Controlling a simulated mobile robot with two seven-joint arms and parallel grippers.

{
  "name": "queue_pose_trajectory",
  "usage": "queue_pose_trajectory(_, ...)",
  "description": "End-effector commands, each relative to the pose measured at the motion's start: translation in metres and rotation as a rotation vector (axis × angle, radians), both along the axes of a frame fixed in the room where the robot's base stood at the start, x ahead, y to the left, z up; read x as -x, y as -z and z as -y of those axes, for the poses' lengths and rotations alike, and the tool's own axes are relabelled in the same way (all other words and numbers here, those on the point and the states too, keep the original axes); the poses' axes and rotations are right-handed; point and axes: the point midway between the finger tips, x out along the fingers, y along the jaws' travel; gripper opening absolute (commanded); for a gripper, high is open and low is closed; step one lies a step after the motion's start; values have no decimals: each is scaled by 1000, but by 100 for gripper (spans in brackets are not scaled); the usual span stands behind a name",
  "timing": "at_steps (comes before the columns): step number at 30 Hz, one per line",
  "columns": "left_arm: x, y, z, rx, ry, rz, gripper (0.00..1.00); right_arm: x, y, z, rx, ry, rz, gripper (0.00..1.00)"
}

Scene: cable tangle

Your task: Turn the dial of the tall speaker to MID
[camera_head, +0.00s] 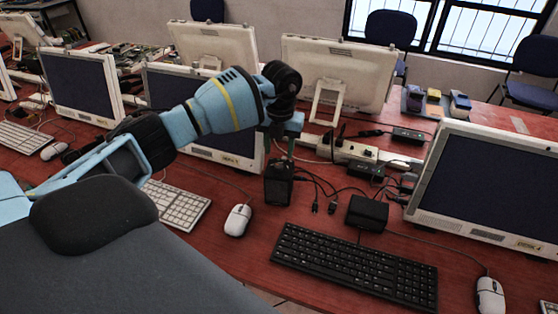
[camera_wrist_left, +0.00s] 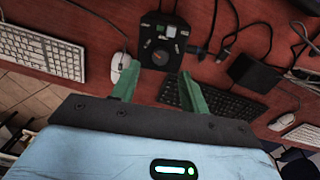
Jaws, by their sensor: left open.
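The tall speaker (camera_head: 279,183) is a small black upright box on the red table, in front of the power strip. In the left wrist view it shows from above as a black box (camera_wrist_left: 152,36) with a round dark dial (camera_wrist_left: 159,56) and small coloured marks on its top. The dial's setting and labels are too small to read. My left gripper (camera_head: 287,150) is just above the speaker. In the left wrist view my left gripper (camera_wrist_left: 159,71) is open, its green fingers apart and nothing between them, pointing toward the dial's side. My right gripper is not in view.
A black keyboard (camera_head: 355,265), a black box (camera_head: 367,213) and loose cables lie right of the speaker. A white mouse (camera_head: 238,220) is at its left. A power strip (camera_head: 348,150) and monitors (camera_head: 341,72) stand behind. Bare table lies just in front of the speaker.

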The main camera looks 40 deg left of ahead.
Motion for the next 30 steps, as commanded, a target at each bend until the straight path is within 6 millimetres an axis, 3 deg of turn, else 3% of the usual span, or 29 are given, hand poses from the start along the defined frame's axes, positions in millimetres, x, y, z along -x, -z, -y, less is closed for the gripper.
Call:
queue_pose_trajectory(3, 1, 20, 0, 1, 1, -4, 45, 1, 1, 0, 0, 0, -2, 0)
queue_pose_trajectory(9, 0, 43, 0, 2, 1, 0, 45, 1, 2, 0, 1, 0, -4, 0)
queue_pose_trajectory(21, 0, 50, 0, 2, 2, 2, 45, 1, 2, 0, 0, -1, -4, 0)
queue_pose_trajectory(30, 0, 50, 0, 2, 2, 2, 7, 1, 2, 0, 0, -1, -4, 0)
